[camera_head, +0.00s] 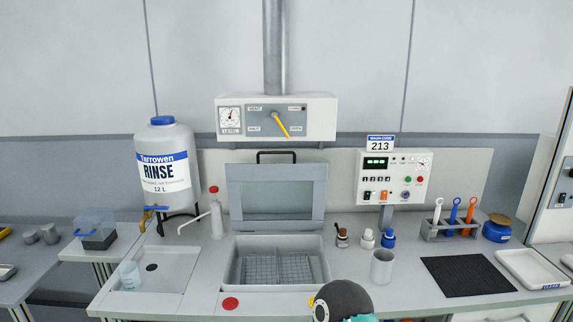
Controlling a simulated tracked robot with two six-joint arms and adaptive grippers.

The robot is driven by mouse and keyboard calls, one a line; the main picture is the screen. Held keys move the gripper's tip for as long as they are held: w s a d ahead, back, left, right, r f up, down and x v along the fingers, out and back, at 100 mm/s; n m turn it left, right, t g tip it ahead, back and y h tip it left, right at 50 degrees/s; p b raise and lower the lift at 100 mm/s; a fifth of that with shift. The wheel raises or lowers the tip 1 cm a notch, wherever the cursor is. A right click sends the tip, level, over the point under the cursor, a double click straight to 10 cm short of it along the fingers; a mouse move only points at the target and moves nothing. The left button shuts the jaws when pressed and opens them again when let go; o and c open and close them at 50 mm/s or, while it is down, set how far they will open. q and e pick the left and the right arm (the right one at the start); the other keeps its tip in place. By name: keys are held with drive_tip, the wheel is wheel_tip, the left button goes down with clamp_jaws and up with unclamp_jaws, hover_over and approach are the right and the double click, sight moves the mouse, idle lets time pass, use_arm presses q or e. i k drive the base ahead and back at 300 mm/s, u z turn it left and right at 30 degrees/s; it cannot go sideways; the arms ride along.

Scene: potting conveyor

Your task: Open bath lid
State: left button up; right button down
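The bath lid (234,205) is a grey frame with a clear window and stands raised, close to upright, at the back of the bath. Its black handle (276,153) is at the top edge. The bath (236,272) is an open grey basin below it, with wire mesh baskets inside. Neither of my grippers shows in the head view. A dark rounded part with teal and white bits shows at the bottom middle, in front of the bath's right front corner; no fingers are visible on it.
Left of the bath are a rinse tank (165,172), a wash bottle (216,215) and a clear beaker (129,274). Right are small bottles (367,239), a grey cup (382,267), a tool rack (450,229), a black mat (467,275) and a control panel (393,176).

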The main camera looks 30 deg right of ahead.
sight(317, 173)
drive_tip(key=u, duration=0.65)
drive_tip(key=k, duration=1.3)
drive_tip(key=z, duration=0.7)
drive_tip(key=i, duration=1.05)
